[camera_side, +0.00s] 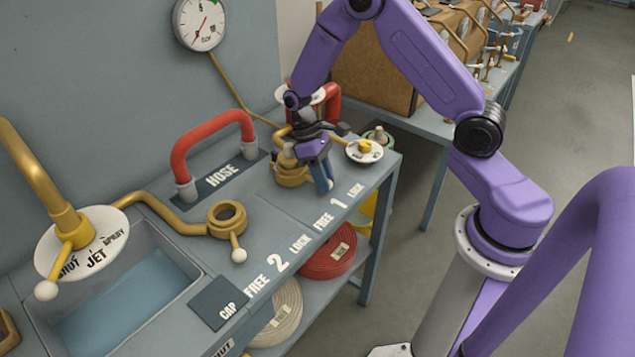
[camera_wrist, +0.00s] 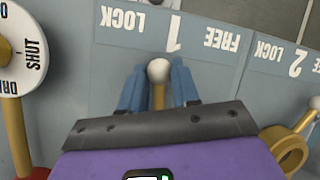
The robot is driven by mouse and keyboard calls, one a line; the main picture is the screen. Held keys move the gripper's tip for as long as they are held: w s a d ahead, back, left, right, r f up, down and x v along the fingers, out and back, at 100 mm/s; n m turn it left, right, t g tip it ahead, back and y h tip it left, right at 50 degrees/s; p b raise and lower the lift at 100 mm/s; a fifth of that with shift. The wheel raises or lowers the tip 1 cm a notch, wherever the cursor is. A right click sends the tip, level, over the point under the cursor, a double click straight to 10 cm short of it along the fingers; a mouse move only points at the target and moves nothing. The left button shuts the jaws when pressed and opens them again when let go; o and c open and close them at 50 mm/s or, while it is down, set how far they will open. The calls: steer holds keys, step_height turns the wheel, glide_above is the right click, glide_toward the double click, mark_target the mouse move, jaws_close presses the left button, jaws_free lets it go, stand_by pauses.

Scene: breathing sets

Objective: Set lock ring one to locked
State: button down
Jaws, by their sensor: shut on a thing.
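Lock ring one (camera_side: 291,174) is a brass collar on the grey bench, partly hidden by my gripper (camera_side: 322,180). Its short brass lever ends in a white ball knob (camera_wrist: 158,70), seen in the wrist view between my two blue fingers. My gripper (camera_wrist: 157,88) is shut on this lever near the knob. The knob points near the printed "1" (camera_wrist: 174,38), between the LOCK label (camera_wrist: 124,20) and the FREE label (camera_wrist: 221,39), slightly on the LOCK side of the numeral. The knob is hidden in the side view.
Lock ring two (camera_side: 227,218), with its own white-knobbed lever, stands to the left. A white dial (camera_side: 364,151) is close on the right. A basin (camera_side: 128,300) and a SHUT/JET/SPRAY dial (camera_side: 105,222) are farther left.

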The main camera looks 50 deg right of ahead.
steer(key=shift+w+d+n+h, duration=0.3)
steer(key=shift+d+n+h, duration=0.15)
steer(key=shift+d+n, duration=0.45)
steer(key=shift+w+d+n+h, duration=0.25)
steer(key=shift+d+n+h, duration=0.3)
steer(key=shift+n, duration=0.55)
steer(key=shift+d, duration=0.15)
steer(key=c, duration=0.8)
jaws_free()
steer(key=v, duration=1.7)
steer(key=shift+d+r, duration=0.1)
steer(key=shift+r, duration=0.2)
